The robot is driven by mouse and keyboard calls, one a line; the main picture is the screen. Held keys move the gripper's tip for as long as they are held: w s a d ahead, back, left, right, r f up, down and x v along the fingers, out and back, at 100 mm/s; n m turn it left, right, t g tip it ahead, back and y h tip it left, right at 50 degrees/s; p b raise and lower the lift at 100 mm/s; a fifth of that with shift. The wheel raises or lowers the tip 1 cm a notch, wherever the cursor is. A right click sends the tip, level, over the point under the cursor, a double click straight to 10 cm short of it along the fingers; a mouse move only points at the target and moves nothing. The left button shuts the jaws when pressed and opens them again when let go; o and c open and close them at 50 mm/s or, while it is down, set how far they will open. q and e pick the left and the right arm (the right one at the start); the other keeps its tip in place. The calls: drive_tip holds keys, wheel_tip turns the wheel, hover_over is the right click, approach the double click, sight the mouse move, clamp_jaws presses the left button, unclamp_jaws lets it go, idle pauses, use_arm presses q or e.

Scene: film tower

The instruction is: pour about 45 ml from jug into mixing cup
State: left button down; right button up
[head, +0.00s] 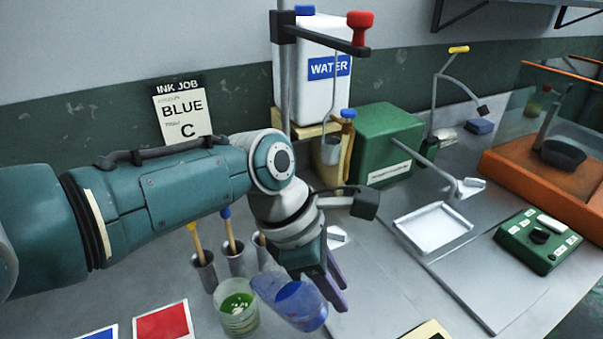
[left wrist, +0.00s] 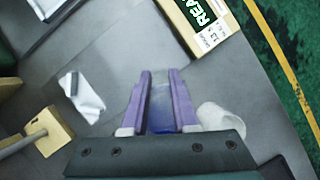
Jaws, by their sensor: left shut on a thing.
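My left gripper (head: 332,290) has purple fingers and is shut on a clear jug (head: 290,303) with blue liquid in it. The jug is tilted, its upper end leaning left towards the clear mixing cup (head: 237,312). The cup stands upright on the table with green stuff inside. The jug is beside the cup's right side, close to its rim; I cannot tell whether they touch, and no stream shows. In the left wrist view the jug (left wrist: 161,108) sits between the purple fingers, partly hidden. My right gripper is not in view.
Several grey holders (head: 203,272) with brushes stand just behind the cup. Blue and red cards (head: 163,323) lie front left. A white tray (head: 433,228), a green control box (head: 538,241) and a green machine (head: 375,145) are to the right. A water canister (head: 318,95) stands behind.

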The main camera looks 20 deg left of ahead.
use_arm(q)
drive_tip(key=f+b, duration=0.1)
drive_tip(key=d+f+y+b, duration=0.1)
drive_tip(key=f, duration=0.1)
drive_tip(key=shift+w+d, duration=0.1)
drive_tip(key=shift+w, duration=0.1)
drive_tip(key=shift+w+d+r+g+y+b, duration=0.15)
drive_tip(key=shift+d+r+g+y+b, duration=0.2)
drive_tip(key=shift+y, duration=0.35)
drive_tip(key=y+b, duration=0.1)
drive_tip(key=b, duration=0.1)
drive_tip(key=d+f+b, duration=0.1)
drive_tip(key=b, duration=0.1)
drive_tip(key=shift+w+f+g+y, duration=0.15)
drive_tip(key=shift+f+g+y, duration=0.05)
drive_tip(key=shift+g+y, duration=0.2)
drive_tip(key=shift+d+y+b, duration=0.15)
drive_tip(key=shift+y+b, duration=0.15)
drive_tip(key=shift+b, duration=0.65)
drive_tip(key=shift+r, duration=0.1)
